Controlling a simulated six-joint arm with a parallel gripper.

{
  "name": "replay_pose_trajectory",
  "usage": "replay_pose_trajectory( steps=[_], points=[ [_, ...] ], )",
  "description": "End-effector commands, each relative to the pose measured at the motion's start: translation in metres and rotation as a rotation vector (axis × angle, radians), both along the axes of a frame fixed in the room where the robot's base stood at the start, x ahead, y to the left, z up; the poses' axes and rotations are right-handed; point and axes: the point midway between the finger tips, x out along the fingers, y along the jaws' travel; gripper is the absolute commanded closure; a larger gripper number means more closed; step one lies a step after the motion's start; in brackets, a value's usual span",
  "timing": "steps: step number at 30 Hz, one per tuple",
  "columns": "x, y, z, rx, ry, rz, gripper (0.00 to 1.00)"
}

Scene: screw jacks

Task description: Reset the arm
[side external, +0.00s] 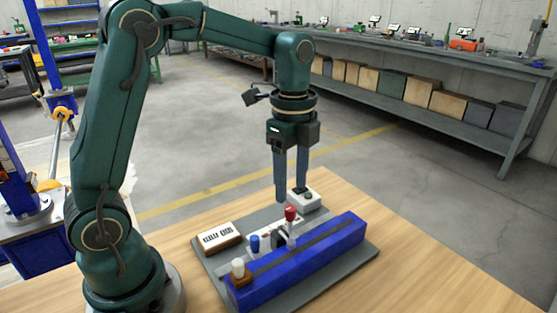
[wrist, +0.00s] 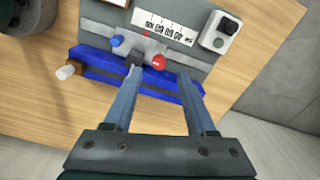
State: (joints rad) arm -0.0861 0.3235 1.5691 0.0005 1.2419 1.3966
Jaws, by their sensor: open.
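My gripper (side external: 291,201) points straight down above the rig, its two blue-grey fingers apart and nothing between them. In the wrist view my gripper (wrist: 158,72) shows its fingers reaching over the blue rail. The grey base plate (side external: 362,262) lies on the table and carries a long blue block (side external: 300,262). A red knob (side external: 291,213) and a blue knob (side external: 254,243) stand behind the block. A white cylinder on a brown block (side external: 238,269) is at the block's left end. The fingertips look apart from the red knob (wrist: 158,62).
A display box (side external: 217,237) sits at the plate's left, and a white box with a dark button (side external: 303,199) at its back. The wooden table (side external: 420,280) is clear to the right. A long bench (side external: 440,115) stands far behind.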

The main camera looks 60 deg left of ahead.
Motion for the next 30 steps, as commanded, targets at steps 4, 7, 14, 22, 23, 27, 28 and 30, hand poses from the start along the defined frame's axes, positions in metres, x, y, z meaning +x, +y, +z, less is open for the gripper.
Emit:
replay_pose_trajectory(
  steps=[4,7,14,22,23,27,28,30],
  points=[
    [-0.002,-0.003,0.020,0.005,-0.066,-0.009,0.44],
    [-0.015,-0.007,0.039,0.008,-0.124,-0.007,0.44],
    [-0.059,-0.016,0.064,-0.022,-0.277,0.221,0.44],
    [-0.111,-0.023,0.056,-0.158,-0.421,0.694,0.44],
    [-0.117,-0.024,0.052,-0.180,-0.431,0.761,0.44],
    [-0.131,-0.025,0.035,-0.265,-0.438,1.036,0.44],
    [-0.132,-0.025,0.032,-0.277,-0.433,1.084,0.44],
    [-0.134,-0.025,0.026,-0.293,-0.415,1.175,0.44]
  ],
)
